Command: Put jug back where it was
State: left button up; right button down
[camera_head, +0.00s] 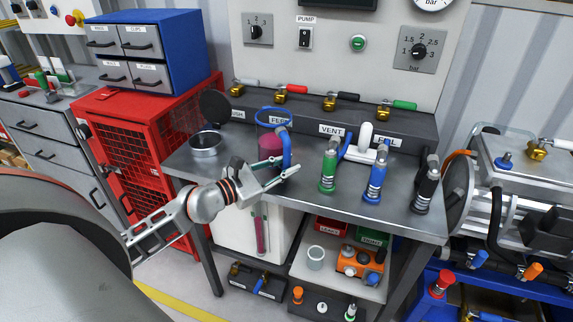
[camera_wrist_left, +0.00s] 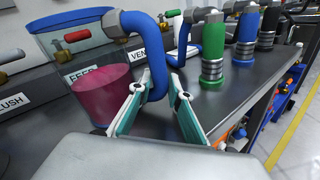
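The jug (camera_head: 268,148) is clear, with a blue rim, a blue handle and pink liquid inside. My left gripper (camera_head: 288,165) reaches in from the left and is shut on the jug's handle. In the left wrist view, the handle sits between the two fingertips (camera_wrist_left: 157,88), with the jug (camera_wrist_left: 103,95) to their left. My right gripper is in neither view.
The bench (camera_head: 215,171) holds a grey pot (camera_head: 205,144) left of the jug. Green (camera_head: 328,168), blue (camera_head: 376,172) and black (camera_head: 426,186) hose nozzles stand to the right. Valves line the raised ledge behind. A red mesh cabinet (camera_head: 133,150) stands at left.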

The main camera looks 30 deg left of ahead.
pick_arm(q)
jog(key=o, duration=0.3)
jog(key=shift+r, duration=0.15)
jog(key=shift+r+p, duration=0.3)
jog(key=shift+r, duration=0.05)
jog(key=shift+s+a, duration=0.1)
jog(key=shift+s, duration=0.2)
jog(key=b+v, duration=0.1)
jog(key=v, duration=1)
jog(key=shift+s+b, duration=0.2)
jog(key=shift+b, duration=0.15)
